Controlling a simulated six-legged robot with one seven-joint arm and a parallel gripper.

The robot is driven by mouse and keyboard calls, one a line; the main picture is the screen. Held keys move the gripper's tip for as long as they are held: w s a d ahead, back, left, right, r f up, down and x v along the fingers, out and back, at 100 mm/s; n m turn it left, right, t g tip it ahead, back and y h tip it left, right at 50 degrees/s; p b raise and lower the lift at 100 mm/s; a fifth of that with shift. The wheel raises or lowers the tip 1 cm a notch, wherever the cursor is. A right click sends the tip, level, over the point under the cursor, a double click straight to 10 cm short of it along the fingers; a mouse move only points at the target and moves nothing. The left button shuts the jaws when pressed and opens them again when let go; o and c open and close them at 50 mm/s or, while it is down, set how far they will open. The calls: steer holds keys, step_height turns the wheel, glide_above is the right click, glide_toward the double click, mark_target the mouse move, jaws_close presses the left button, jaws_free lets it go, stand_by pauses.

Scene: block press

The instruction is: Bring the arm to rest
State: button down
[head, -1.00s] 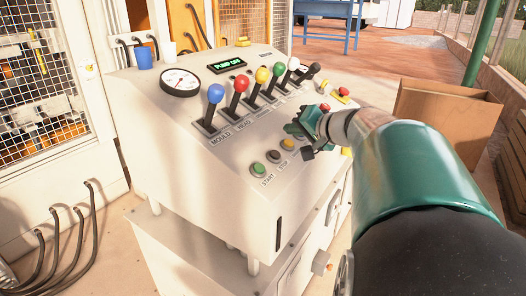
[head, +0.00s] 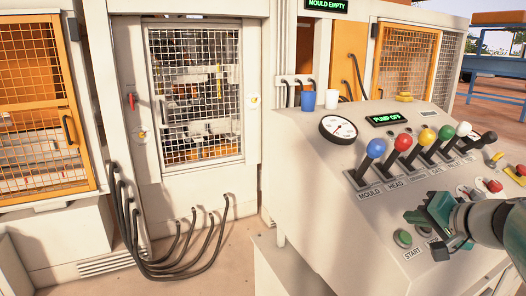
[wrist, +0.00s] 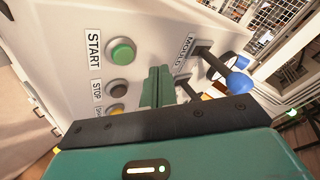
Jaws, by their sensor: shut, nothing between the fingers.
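My gripper (head: 415,216) is shut and empty, in front of the sloped panel of the control desk (head: 310,210). In the head view it is between the lever row and the green START button (head: 403,238). In the wrist view the closed green fingers (wrist: 157,86) point at the panel, between the START button (wrist: 121,51) and the blue-knobbed MOULD lever (wrist: 237,82). I cannot tell whether the fingertips touch the panel. The blue MOULD lever (head: 375,149) and the red lever (head: 402,143) stand up from their slots. The desk display (head: 386,119) reads PUMP OFF.
A caged press door (head: 194,95) stands at the left back, with black hoses (head: 165,262) on the floor before it. A display above (head: 327,5) reads MOULD EMPTY.

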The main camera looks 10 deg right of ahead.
steer(key=s+a+f+n+g+y, duration=0.1)
steer(key=s+a+f+n+g, duration=0.15)
steer(key=a, duration=0.55)
steer(key=s+a+f+n+g, duration=0.2)
steer(key=s+a+f, duration=0.15)
steer(key=a, duration=0.55)
steer(key=s+a+f+n+g+h, duration=0.1)
steer(key=s+a+f+n+h, duration=0.2)
steer(key=s, duration=0.5)
step_height(320, 180, down, 2)
steer(key=shift+s+a+f+n+g, duration=0.1)
steer(key=shift+s+a+n+g, duration=0.35)
steer(key=shift+a, duration=0.45)
steer(key=shift+w+d, duration=0.15)
